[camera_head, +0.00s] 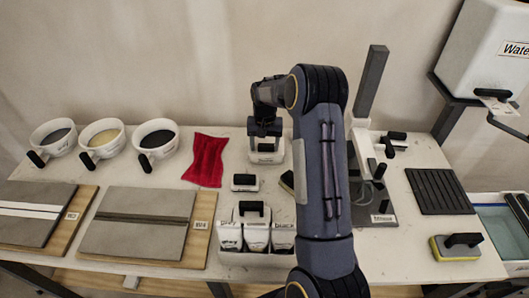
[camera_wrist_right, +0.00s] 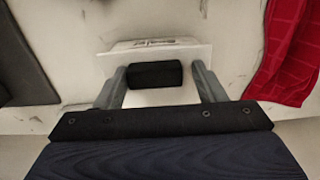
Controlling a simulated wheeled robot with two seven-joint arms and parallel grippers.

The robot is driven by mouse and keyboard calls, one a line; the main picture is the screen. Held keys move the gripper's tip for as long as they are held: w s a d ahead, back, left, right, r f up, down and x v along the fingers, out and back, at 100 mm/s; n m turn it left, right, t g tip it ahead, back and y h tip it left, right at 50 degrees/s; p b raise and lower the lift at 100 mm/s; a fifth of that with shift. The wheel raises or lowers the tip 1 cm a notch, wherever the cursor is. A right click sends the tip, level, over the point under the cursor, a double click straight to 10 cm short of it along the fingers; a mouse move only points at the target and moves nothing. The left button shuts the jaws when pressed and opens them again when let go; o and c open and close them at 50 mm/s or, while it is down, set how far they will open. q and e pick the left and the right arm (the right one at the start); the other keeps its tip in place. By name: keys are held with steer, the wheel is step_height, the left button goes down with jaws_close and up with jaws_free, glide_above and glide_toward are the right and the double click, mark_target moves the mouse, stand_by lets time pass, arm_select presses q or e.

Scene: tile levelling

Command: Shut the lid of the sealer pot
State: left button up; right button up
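A white pot with a black handle on top (camera_head: 267,156), which I take to be the sealer pot, stands near the back of the table. Its lettering is too small to read. In the right wrist view, the black handle (camera_wrist_right: 156,74) lies between the two fingers, with a white labelled surface (camera_wrist_right: 150,50) under it. My right gripper (camera_head: 265,133) points down over the pot. It is open, its fingers on either side of the handle with a gap at each side. Whether the lid is fully down is hard to tell. My left gripper is not in view.
A red cloth (camera_head: 206,159) lies left of the pot. A small white block with a black top (camera_head: 245,182) and a caddy of white bottles (camera_head: 256,258) stand in front. Several bowls and tiles fill the left. A grey stand (camera_head: 370,85) and black ribbed mat (camera_head: 438,191) are right.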

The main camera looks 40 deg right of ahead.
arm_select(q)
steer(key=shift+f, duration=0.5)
arm_select(e)
steer(key=shift+s+d+f, duration=0.2)
steer(key=shift+f, duration=0.2)
steer(key=shift+s+d+f, duration=0.15)
steer(key=shift+f, duration=0.2)
steer(key=shift+r+p, duration=0.4)
steer(key=shift+r, duration=0.05)
step_height(320, 180, up, 3)
steer(key=shift+a+f+p, duration=0.15)
steer(key=shift+f+p, duration=0.05)
steer(key=shift+p, duration=0.6)
steer(key=r+p, duration=0.3)
steer(key=r, duration=0.2)
steer(key=shift+w, duration=0.2)
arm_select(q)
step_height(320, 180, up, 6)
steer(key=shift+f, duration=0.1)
arm_select(e)
steer(key=shift+r, duration=0.15)
